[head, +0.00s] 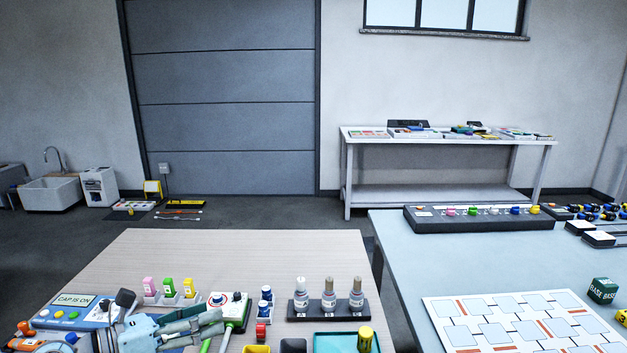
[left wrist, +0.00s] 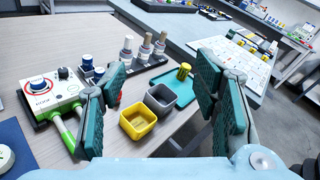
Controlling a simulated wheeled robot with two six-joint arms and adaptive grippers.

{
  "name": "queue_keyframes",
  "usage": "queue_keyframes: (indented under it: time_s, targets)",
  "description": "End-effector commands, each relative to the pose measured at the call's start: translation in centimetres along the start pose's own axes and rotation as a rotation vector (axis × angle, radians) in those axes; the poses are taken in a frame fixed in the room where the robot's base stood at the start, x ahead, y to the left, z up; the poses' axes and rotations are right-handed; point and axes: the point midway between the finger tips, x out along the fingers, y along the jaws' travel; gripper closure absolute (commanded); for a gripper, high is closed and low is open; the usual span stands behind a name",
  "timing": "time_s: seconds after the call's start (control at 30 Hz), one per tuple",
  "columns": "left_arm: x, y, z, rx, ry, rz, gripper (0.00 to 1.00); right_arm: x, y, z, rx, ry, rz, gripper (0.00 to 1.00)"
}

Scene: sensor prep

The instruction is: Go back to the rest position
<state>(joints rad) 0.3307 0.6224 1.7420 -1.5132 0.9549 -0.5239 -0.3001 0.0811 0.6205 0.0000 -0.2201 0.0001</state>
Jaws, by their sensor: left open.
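My left gripper (head: 208,325) is low at the left of the head view, over the near part of the wooden table (head: 250,248). In the left wrist view its two teal-padded fingers (left wrist: 162,78) stand wide apart with nothing between the pads. Beyond them are a yellow bin (left wrist: 138,122), a grey bin (left wrist: 161,98) and a teal tray (left wrist: 182,92) with a yellow cylinder (left wrist: 184,71) on it. My right gripper is in neither view.
A dark rack (head: 328,312) holds three bottles. A white box with a red-ringed knob (head: 230,304) stands close beside the left gripper. Pink, green and yellow items (head: 170,290) stand behind it. A blue-grey table (head: 395,262) with a card board (head: 520,318) is at right.

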Motion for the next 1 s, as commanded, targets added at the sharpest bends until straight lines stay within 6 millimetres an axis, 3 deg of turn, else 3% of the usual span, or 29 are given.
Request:
queue_keyframes:
  time_s: [0.07, 0.13, 0.2, 0.23, 0.27, 0.3, 0.4, 0.5, 0.6, 0.7, 0.73, 0.87, 1.0]
  targets:
    - [0.3, -2.1, 2.2, -0.191, -0.238, -0.033, 0.44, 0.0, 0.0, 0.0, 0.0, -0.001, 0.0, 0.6]
    - [-1.2, -2.5, 4.5, -0.46, -0.507, -0.038, 0.44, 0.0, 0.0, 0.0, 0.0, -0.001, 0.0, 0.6]
    - [-4.6, -0.5, 4.6, -0.841, -0.802, 0.008, 0.44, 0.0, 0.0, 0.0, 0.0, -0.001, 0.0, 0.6]
    - [-6.4, 1.0, 3.3, -1.034, -0.927, 0.055, 0.44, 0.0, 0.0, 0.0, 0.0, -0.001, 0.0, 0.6]
    - [-8.2, 2.5, 1.0, -1.233, -1.04, 0.121, 0.44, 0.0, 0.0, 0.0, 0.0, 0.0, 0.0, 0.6]
    - [-10.1, 3.9, -2.7, -1.47, -1.159, 0.219, 0.44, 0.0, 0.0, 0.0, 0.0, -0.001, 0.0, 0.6]
    - [-12.9, 4.4, -12.0, -1.897, -1.324, 0.47, 0.44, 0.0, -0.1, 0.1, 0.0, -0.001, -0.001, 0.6]
    - [-14.4, 2.2, -19.3, -2.174, -1.388, 0.705, 0.44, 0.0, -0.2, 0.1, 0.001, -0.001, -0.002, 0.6]
    - [-15.5, -1.0, -24.8, -2.371, -1.404, 0.927, 0.44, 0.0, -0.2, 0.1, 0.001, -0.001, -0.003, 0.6]
    - [-16.4, -4.8, -29.0, -2.518, -1.39, 1.141, 0.44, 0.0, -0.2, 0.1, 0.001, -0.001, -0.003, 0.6]
    - [-16.8, -6.0, -30.1, 2.549, 1.378, -1.206, 0.44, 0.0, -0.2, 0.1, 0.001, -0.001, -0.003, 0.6]
    - [-17.9, -11.5, -33.8, 2.366, 1.159, -1.313, 0.44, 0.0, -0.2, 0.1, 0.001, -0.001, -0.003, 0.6]
    - [-17.0, -8.6, -38.2, 2.328, 1.162, -1.346, 0.44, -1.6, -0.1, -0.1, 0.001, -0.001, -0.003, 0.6]
